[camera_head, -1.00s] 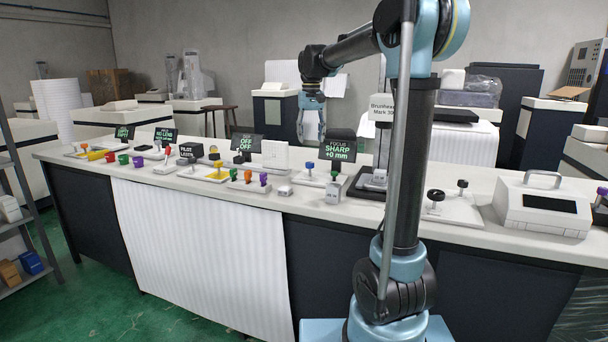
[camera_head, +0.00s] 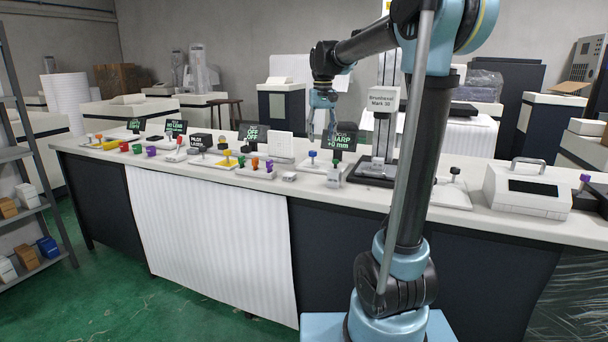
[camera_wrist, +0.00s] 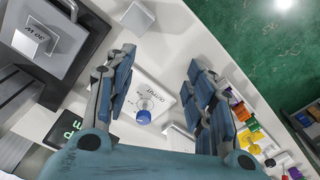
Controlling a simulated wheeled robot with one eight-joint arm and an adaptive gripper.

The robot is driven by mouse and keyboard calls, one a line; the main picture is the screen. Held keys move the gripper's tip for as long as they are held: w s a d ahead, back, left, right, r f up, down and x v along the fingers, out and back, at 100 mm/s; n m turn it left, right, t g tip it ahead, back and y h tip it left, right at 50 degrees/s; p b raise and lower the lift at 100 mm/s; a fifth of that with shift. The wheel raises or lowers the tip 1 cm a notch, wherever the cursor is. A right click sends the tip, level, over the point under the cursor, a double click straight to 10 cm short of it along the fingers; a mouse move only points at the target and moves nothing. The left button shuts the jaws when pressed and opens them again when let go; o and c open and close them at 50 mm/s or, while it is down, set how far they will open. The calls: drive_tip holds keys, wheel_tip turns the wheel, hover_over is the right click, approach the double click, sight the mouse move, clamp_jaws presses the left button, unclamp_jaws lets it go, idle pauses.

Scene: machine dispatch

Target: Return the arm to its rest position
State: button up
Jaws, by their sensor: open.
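My gripper (camera_head: 323,101) hangs from my raised arm above the back part of the white counter (camera_head: 330,186). In the wrist view my gripper (camera_wrist: 163,95) has its two fingers wide apart, with nothing between them in their grasp. Below it lies a white plate marked OUTPUT with a blue knob (camera_wrist: 143,117); the head view shows this blue knob (camera_head: 312,155) too. A dark display (camera_head: 342,140) reading SHARP +0 mm stands just behind and right of it, partly covered by my gripper.
Several coloured knobs and small displays line the counter to the left. A stand labelled Brushexel Mark 30 (camera_head: 383,101) rises close to the right of my arm. A white box with a handle (camera_head: 527,190) sits at the right. Green floor is clear at front left.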

drive_tip(key=s+d+f, duration=0.4)
drive_tip(key=s+f, duration=0.4)
drive_tip(key=s, duration=0.2)
drive_tip(key=s+d+f+t, duration=0.1)
drive_tip(key=s+d+f, duration=0.3)
drive_tip(key=s+f, duration=0.4)
drive_tip(key=s+d+f+m+t, duration=0.1)
drive_tip(key=s+d+f, duration=0.4)
drive_tip(key=s+f, duration=0.4)
drive_tip(key=s, duration=0.5)
drive_tip(key=shift+s, duration=0.2)
drive_tip(key=shift+f, duration=0.1)
drive_tip(key=shift+w+f, duration=0.2)
drive_tip(key=shift+w, duration=0.25)
